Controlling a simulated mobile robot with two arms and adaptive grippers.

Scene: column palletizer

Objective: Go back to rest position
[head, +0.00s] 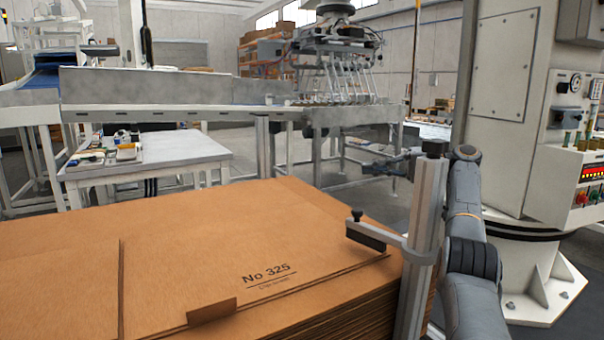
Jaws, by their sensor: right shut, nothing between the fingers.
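My right arm rises at the right of the head view, behind and beside an upright metal post (424,240). My right gripper (368,160) points left beyond the post, above the far right corner of the cardboard stack. It is dark, small in the picture, shut and empty. It appears apart from the cardboard. My left gripper is out of view.
A stack of flat brown cardboard (200,250) marked "No 325" fills the foreground. A black clamp (366,236) on the post reaches over it. A white table (190,150) and conveyor (170,85) stand behind. A white machine column (505,130) stands right.

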